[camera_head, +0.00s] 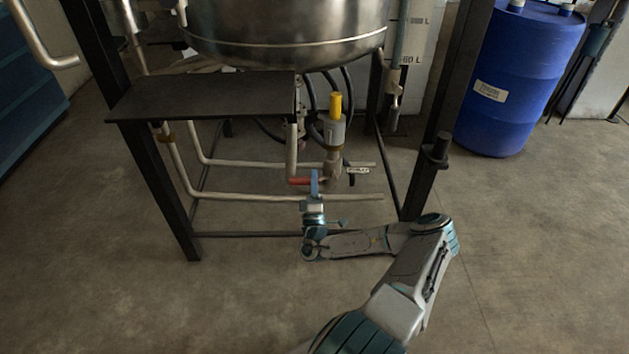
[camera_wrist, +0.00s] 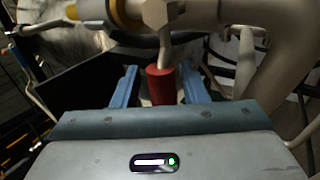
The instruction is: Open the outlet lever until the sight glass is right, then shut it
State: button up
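The red outlet lever (camera_head: 300,181) sticks out to the left from the pipework under the steel tank. It also shows in the wrist view (camera_wrist: 160,86), where its red grip lies between my two blue fingers. My gripper (camera_head: 314,178) is at the lever, and in the wrist view its fingers (camera_wrist: 159,74) stand apart with a gap on each side of the grip. The sight glass (camera_head: 400,45) appears to be the upright tube at the tank's right, beside a litre scale; its level is too small to read.
A yellow-topped fitting (camera_head: 336,106) stands above the outlet pipework, with a small tag (camera_head: 357,171) to its right. The steel tank (camera_head: 285,25), a dark shelf (camera_head: 205,98) and frame legs surround the lever. A blue drum (camera_head: 520,80) stands right.

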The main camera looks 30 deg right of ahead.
jog(key=shift+a+f, duration=0.1)
jog(key=v, duration=1.3)
jog(key=shift+s+p, duration=0.25)
jog(key=shift+p, duration=0.15)
jog(key=shift+a, duration=0.15)
